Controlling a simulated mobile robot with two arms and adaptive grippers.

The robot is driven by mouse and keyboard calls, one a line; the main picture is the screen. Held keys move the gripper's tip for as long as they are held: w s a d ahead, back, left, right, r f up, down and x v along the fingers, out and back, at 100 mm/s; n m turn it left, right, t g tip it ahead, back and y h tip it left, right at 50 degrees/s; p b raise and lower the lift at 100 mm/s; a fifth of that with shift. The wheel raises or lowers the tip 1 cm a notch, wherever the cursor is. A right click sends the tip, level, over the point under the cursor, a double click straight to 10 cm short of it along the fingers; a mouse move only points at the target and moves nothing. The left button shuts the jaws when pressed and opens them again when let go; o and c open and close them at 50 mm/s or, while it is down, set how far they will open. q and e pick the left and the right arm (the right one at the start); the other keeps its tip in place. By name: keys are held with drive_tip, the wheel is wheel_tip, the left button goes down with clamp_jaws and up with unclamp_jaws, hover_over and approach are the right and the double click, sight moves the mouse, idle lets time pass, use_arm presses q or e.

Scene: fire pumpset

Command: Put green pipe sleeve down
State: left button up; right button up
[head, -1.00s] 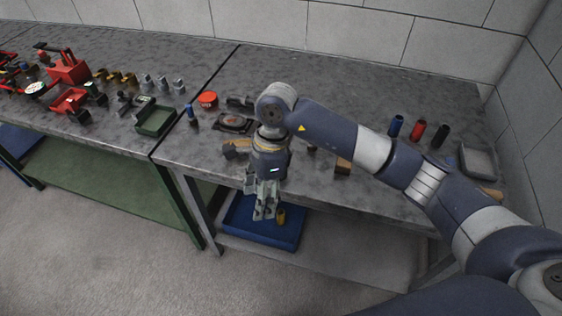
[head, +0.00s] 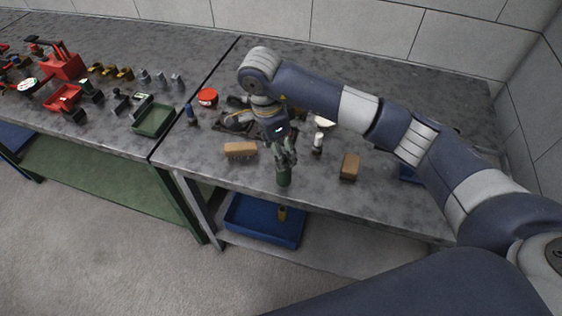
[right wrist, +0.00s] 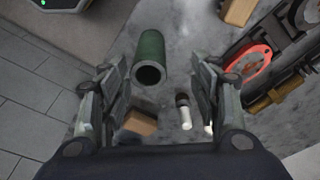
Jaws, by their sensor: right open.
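The green pipe sleeve (head: 284,177) stands near the front edge of the grey worktable (head: 220,178), just below the fingers in the head view. In the right wrist view the hollow sleeve (right wrist: 150,58) shows beyond the fingertips, with its dark open end facing the camera. My right gripper (head: 287,155) points down over it. Its two fingers (right wrist: 163,75) are spread wide, with a gap on both sides of the sleeve. Whether the sleeve's base fully rests on the table is hard to tell. My left gripper is in neither view.
Wooden blocks (head: 240,150) and (head: 349,167) lie either side, with a small white-and-black item (head: 318,143) between. A device with a red ring (right wrist: 248,65) lies behind. A blue tray (head: 262,222) sits on the lower shelf. My right arm covers the table's back right.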

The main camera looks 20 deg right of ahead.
sight(286, 172)
drive_tip(key=f, duration=0.2)
drive_tip(key=f+p, duration=0.1)
drive_tip(key=f, duration=0.1)
drive_tip(key=shift+s+d, duration=0.35)
drive_tip(key=shift+s, duration=0.05)
drive_tip(key=shift+f, duration=0.2)
drive_tip(key=f+p, duration=0.1)
drive_tip(key=f, duration=0.1)
drive_tip(key=f+p, duration=0.1)
drive_tip(key=f, duration=0.1)
drive_tip(key=shift+s+d+p, duration=0.25)
drive_tip(key=shift+d+p, duration=0.05)
drive_tip(key=shift+d, duration=0.1)
drive_tip(key=shift+f, duration=0.3)
drive_tip(key=shift+w+f, duration=0.1)
drive_tip(key=shift+f, duration=0.05)
drive_tip(key=shift+c, duration=0.8)
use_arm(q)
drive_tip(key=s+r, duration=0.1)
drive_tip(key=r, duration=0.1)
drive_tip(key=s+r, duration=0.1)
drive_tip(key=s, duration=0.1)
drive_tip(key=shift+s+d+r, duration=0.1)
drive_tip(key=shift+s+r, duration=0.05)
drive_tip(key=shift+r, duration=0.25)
use_arm(e)
clamp_jaws()
